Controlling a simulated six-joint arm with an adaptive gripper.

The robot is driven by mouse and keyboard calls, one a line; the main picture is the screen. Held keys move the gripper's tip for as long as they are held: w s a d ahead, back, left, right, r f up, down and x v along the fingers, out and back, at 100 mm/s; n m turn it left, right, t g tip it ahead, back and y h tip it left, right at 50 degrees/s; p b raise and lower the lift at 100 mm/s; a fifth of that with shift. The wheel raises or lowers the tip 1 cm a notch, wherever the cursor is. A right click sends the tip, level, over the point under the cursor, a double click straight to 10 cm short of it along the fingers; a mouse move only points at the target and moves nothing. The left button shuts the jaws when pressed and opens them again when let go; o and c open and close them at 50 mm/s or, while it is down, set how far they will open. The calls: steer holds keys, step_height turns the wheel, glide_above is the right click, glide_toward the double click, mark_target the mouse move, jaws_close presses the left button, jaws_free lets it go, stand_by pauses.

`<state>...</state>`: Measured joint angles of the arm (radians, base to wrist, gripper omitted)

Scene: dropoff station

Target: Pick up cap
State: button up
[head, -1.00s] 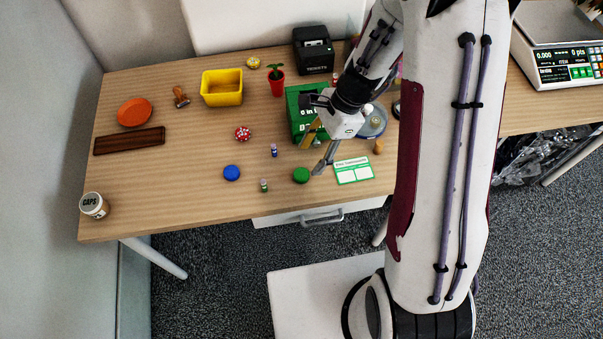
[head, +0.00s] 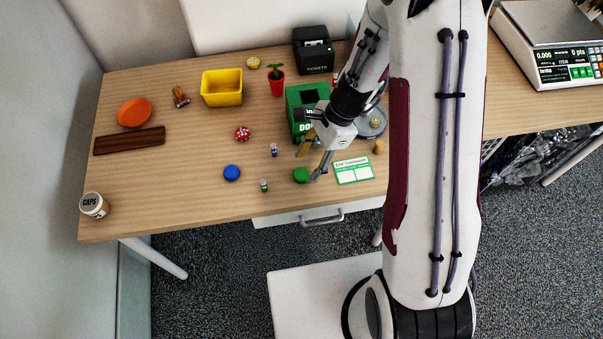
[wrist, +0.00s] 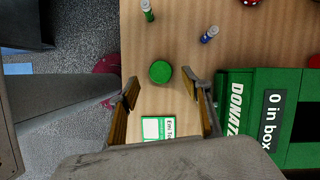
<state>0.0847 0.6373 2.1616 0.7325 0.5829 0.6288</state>
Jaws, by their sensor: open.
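A green cap (head: 301,175) lies flat near the front edge of the table. In the wrist view the green cap (wrist: 160,71) is just beyond the fingertips, slightly left of the midline between them. My gripper (head: 314,167) is open and empty, its fingers pointing down beside the cap. In the wrist view my gripper (wrist: 167,82) shows its two fingers wide apart with bare table between them. A blue cap (head: 232,173) lies farther left on the table. A white jar labelled CAPS (head: 93,205) stands at the front left corner.
A green donation box (head: 294,101) stands behind my gripper. A printed card (head: 354,170) lies right of the green cap. The left middle of the table is clear.

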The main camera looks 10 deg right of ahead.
mark_target(303, 174)
steer(key=shift+x, duration=1.65)
steer(key=shift+d+f, duration=0.1)
steer(key=shift+d, duration=0.05)
steer(key=c, duration=0.7)
steer(key=shift+c, duration=0.2)
